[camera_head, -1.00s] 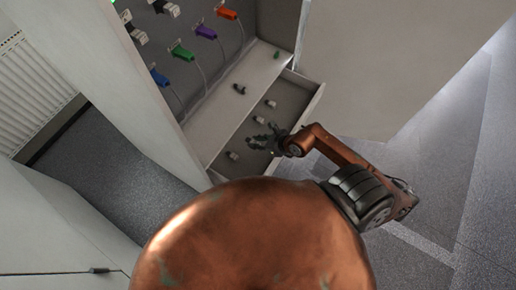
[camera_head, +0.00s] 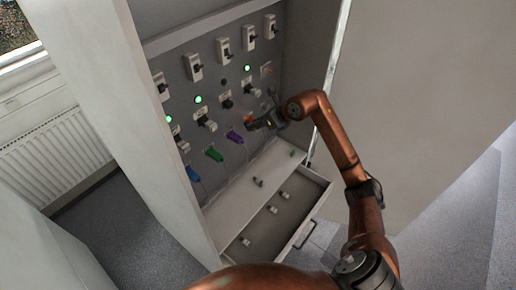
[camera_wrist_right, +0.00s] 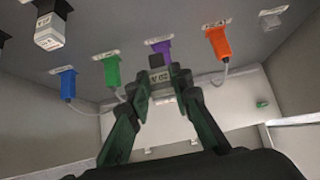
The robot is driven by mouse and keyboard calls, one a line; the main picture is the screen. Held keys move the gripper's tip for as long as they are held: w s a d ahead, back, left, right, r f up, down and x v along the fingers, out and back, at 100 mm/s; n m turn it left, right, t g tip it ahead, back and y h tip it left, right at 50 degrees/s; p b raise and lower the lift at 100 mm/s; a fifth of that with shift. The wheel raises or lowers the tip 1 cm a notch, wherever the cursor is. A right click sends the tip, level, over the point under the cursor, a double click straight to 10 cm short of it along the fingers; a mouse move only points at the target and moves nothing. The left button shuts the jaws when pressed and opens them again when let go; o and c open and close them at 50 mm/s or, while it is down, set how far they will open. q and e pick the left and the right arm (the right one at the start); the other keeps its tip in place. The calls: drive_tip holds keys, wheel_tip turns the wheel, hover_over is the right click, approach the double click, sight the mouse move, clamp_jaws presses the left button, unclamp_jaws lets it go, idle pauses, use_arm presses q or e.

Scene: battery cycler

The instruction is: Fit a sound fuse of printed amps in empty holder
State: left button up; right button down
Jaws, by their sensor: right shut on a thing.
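My right gripper (camera_head: 256,124) is in front of the cabinet's back panel, near the purple plug (camera_head: 235,137). In the right wrist view its fingers (camera_wrist_right: 160,88) are shut on a small fuse (camera_wrist_right: 159,77) with a pale label that seems to read 20 A. Fuse holders run in a row across the panel. A holder (camera_head: 227,102) below an unlit lamp (camera_head: 223,82) looks dark, without a clear white fuse body; I cannot tell if it is empty. Another holder carries a white fuse with a dark grip (camera_head: 206,121). My left gripper is not in view.
An open drawer (camera_head: 316,206) below the panel holds several loose fuses (camera_head: 272,210). Blue (camera_head: 192,173) and green (camera_head: 213,153) plugs with cables stick out.

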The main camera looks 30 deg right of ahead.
drive_tip(key=r, duration=0.4)
drive_tip(key=shift+w+r+p, duration=0.1)
drive_tip(key=shift+w+p, duration=0.2)
drive_tip(key=shift+p, duration=0.05)
drive_tip(key=shift+w+r, duration=0.2)
drive_tip(key=shift+r, duration=0.1)
drive_tip(key=shift+w+a+f+p, duration=0.1)
drive_tip(key=shift+w+a+p, duration=0.2)
drive_tip(key=shift+w, duration=0.55)
drive_tip(key=shift+w+a+r+p, duration=0.15)
drive_tip(key=shift+w+a, duration=0.3)
drive_tip(key=shift+w, duration=0.45)
drive_tip(key=shift+w+a+f+p, duration=0.15)
drive_tip(key=shift+w+a+p, duration=0.15)
drive_tip(key=shift+w, duration=0.55)
drive_tip(key=shift+b, duration=0.55)
drive_tip(key=shift+w+a, duration=0.35)
drive_tip(key=shift+w, duration=0.35)
idle(0.6)
drive_tip(key=shift+w+a, duration=0.3)
drive_tip(key=shift+w, duration=0.35)
idle(0.4)
drive_tip(key=shift+w+r, duration=0.1)
drive_tip(key=shift+r, duration=0.1)
idle(0.5)
